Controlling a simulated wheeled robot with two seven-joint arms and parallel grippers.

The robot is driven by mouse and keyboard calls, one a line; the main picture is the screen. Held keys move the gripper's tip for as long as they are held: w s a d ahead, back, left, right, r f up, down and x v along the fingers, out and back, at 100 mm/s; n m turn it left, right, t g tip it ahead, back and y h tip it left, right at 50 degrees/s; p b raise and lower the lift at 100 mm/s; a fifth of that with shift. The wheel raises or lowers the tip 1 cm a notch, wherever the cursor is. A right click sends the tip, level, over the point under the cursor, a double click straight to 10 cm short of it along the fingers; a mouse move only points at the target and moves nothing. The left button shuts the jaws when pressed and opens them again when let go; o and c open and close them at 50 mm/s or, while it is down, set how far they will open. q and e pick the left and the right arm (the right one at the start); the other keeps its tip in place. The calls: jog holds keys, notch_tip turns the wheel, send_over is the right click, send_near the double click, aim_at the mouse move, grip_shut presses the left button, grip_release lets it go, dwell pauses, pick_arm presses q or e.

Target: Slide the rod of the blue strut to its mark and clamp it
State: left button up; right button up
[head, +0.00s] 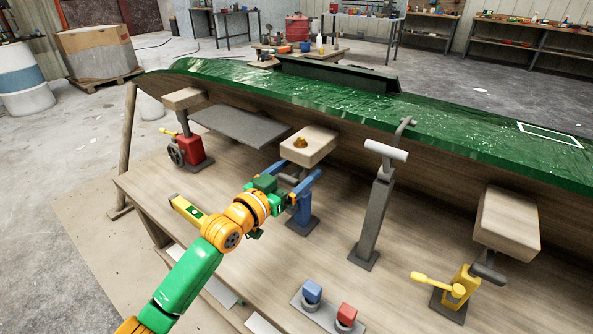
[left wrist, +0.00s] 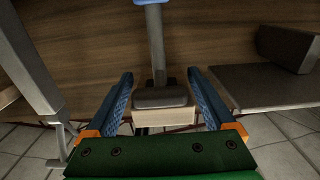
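The blue strut (head: 302,212) stands on the bench below the green hull. A pale wooden pad (head: 312,146) with a small brass-coloured piece on it tops the strut. My left gripper (head: 300,176) is at the upper part of the strut, just under the pad, and partly hides it. In the left wrist view, its two blue fingers (left wrist: 160,80) are spread apart. A dark grey crosspiece (left wrist: 160,97) and the grey rod (left wrist: 156,45) lie between them, with gaps at both sides. A blue edge of the strut (left wrist: 152,2) shows at the top. I cannot make out the mark. My right gripper is not in view.
A red strut (head: 192,148) stands left, a grey post (head: 374,210) right, and a yellow strut (head: 458,292) with a handle farther right. Blue (head: 312,292) and red (head: 346,314) buttons sit near the bench front. The green hull (head: 440,125) overhangs behind.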

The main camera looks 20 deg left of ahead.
pick_arm(q)
grip_shut()
notch_tip(320, 180, down, 5)
jog(key=b, duration=0.3)
jog(key=shift+r, duration=0.2)
jog(key=shift+o, duration=1.1)
grip_release()
jog(key=shift+w, duration=0.1)
jog(key=v, duration=0.7)
